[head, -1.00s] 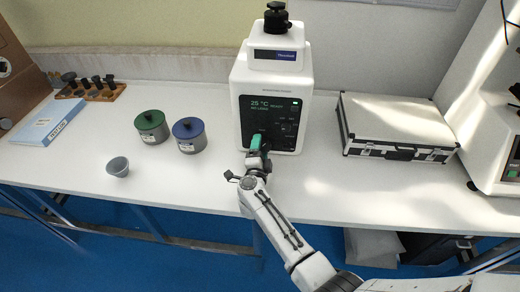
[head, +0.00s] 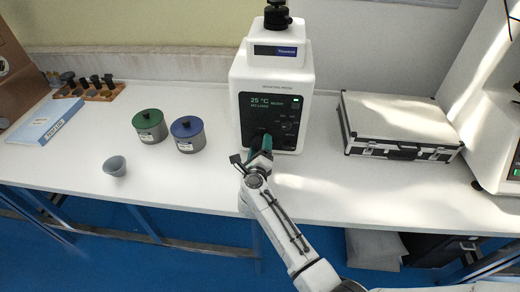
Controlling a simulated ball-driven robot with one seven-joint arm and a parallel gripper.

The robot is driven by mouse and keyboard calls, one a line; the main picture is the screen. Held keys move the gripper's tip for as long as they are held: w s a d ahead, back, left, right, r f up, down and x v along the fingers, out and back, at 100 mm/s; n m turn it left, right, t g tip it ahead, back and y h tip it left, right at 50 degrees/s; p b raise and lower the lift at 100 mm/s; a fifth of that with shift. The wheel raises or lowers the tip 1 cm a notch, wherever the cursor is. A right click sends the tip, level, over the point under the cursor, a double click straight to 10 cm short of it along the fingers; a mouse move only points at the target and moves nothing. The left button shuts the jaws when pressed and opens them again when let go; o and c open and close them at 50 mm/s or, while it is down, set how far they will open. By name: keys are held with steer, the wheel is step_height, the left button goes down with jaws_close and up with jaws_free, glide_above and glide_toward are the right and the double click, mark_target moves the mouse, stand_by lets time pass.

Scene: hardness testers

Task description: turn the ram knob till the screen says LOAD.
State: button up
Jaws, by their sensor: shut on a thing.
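The white hardness tester (head: 270,72) stands upright at the back middle of the table. Its black front panel carries a lit screen (head: 272,103) that reads 25 °C, with smaller green text too blurred to read surely. My gripper (head: 262,147) is at the lower part of this panel, its green fingers shut on the ram knob. The fingers hide most of the knob, so its angle cannot be told. My arm comes in from the lower right, in front of the tester.
A green-lidded pot (head: 149,127) and a blue-lidded pot (head: 188,134) stand left of the tester, with a small grey cup (head: 115,166) nearer the front edge. A silver case (head: 398,124) lies to the right. Another white machine (head: 492,110) stands at far right.

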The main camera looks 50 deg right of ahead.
steer(key=shift+s+f+m+b, duration=0.1)
steer(key=shift+m+b, duration=0.65)
steer(key=shift+m, duration=1.35)
steer(key=o, duration=1)
steer(key=shift+o, duration=0.2)
steer(key=v, duration=1)
steer(key=shift+s+a, duration=0.25)
steer(key=shift+a, duration=0.05)
